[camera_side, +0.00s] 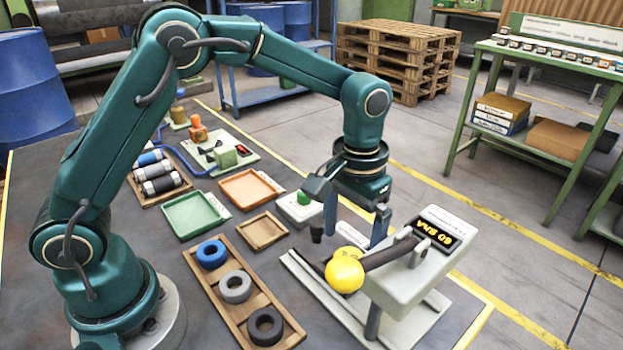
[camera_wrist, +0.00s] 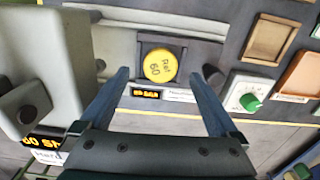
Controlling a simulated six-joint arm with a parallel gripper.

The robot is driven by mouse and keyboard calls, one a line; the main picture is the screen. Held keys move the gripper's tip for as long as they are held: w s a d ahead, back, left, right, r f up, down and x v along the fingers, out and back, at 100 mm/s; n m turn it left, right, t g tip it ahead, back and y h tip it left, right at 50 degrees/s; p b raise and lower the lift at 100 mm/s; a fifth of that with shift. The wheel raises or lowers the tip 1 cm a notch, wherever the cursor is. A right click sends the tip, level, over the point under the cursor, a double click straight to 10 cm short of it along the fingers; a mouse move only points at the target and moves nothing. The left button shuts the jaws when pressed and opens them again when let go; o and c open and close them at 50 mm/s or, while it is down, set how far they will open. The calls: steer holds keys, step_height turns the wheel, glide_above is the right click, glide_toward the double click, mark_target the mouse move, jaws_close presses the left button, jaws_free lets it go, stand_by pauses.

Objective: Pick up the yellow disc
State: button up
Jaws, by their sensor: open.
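In the side view a yellow round top (camera_side: 349,253) shows below my gripper, partly hidden behind a larger yellow ball (camera_side: 344,275); I take the partly hidden one for the disc. My gripper (camera_side: 354,240) points down with its two fingers apart and nothing between them. In the wrist view the fingertips of my gripper (camera_wrist: 160,76) lie on either side of the disc; whether they are level with it cannot be told.
A pale device (camera_side: 400,285) with a dark arm and a lit display stands close on the right. A white box with a green knob (camera_side: 299,207) is behind. A wooden tray (camera_side: 220,300) of blue, grey and black rings lies left. Green (camera_side: 194,213) and orange (camera_side: 249,187) trays lie further back.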

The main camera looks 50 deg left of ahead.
mark_target(350, 251)
steer(key=shift+f, duration=1.7)
steer(key=shift+c, duration=0.3)
jaws_close()
steer(key=shift+r, duration=0.1)
